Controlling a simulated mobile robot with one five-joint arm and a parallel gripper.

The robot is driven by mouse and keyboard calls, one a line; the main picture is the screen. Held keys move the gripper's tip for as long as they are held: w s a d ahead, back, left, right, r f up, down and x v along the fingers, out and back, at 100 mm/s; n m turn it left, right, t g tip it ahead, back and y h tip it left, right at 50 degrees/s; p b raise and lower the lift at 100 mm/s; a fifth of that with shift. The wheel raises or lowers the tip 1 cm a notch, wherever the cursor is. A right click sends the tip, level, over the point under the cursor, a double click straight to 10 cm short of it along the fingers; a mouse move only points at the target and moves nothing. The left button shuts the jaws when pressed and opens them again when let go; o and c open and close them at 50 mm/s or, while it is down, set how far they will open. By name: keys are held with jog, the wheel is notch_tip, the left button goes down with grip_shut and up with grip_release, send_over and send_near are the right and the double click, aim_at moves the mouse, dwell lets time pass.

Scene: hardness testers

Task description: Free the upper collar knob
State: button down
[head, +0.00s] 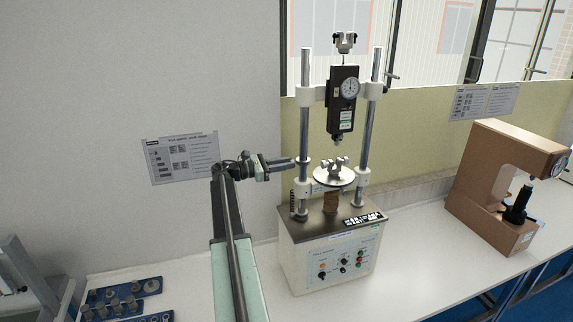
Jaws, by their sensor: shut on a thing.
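The test stand (322,240) is a pale box with two upright steel columns and a round plate (334,177). My gripper (291,163) reaches in from the left at the left column (304,125), a little above the plate's height. Its jaws are shut on what appears to be the upper collar knob, which the jaws hide almost wholly. The collar behind it is small and hard to make out. A lower collar (301,213) sits near the foot of the same column.
A dial gauge (348,88) hangs from the crosshead between the columns. A brown tester (500,190) stands on the bench at right. Blue trays (120,298) with metal parts lie at lower left. Bench space between the stand and brown tester is clear.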

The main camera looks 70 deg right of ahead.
jog(key=shift+n, duration=1.1)
jog(key=c, duration=1.3)
grip_release()
jog(key=shift+w, duration=0.1)
jog(key=v, duration=0.8)
jog(key=shift+d, duration=0.1)
